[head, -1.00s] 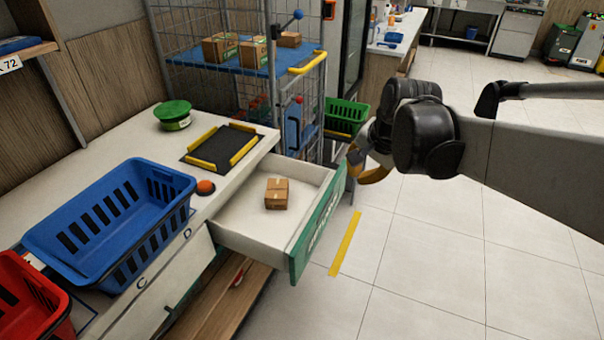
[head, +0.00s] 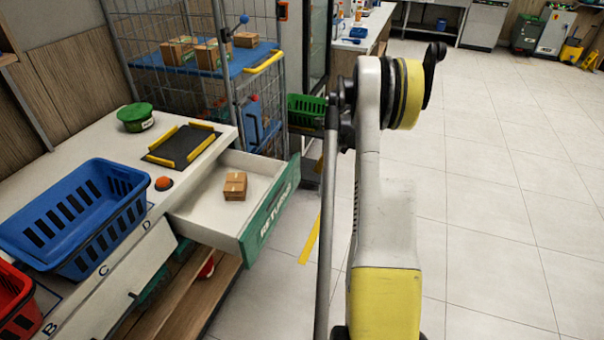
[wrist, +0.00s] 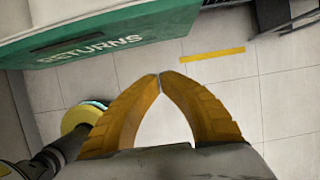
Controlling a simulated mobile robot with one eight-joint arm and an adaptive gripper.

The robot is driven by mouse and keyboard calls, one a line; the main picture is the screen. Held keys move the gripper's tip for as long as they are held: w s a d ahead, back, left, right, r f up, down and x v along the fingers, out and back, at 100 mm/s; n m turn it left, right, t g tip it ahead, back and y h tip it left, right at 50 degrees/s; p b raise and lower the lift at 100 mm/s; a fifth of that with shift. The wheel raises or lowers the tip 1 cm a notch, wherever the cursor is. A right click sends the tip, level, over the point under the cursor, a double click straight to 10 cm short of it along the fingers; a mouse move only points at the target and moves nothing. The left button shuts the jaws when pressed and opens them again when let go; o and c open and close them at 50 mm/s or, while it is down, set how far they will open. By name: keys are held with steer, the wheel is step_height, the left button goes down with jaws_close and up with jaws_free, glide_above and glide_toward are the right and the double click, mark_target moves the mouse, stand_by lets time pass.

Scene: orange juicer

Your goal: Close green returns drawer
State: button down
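The green-fronted returns drawer (head: 270,213) is pulled out from the white counter in the head view, with a small brown box (head: 235,186) inside it. In the wrist view the drawer's green front (wrist: 110,45) with its RETURNS lettering crosses the upper left. My gripper (wrist: 160,75) shows there with its two yellow fingers meeting at the tips and nothing between them. Its tips are apart from the drawer front, over the floor in that view. In the head view my arm hides the gripper.
A blue basket (head: 75,220) and a red basket (head: 15,300) sit on the counter, left of the drawer. A wire cage cart (head: 205,75) with boxes and a green basket (head: 305,110) stand behind. The tiled floor on the right is clear.

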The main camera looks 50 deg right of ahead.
steer(key=w+a+f+b, duration=0.2)
steer(key=w+f+b, duration=0.2)
steer(key=w+f, duration=0.2)
steer(key=x, duration=0.2)
steer(key=shift+a+f+b, duration=0.2)
steer(key=shift+a+b, duration=0.05)
steer(key=shift+b, duration=0.05)
steer(key=shift+w, duration=0.15)
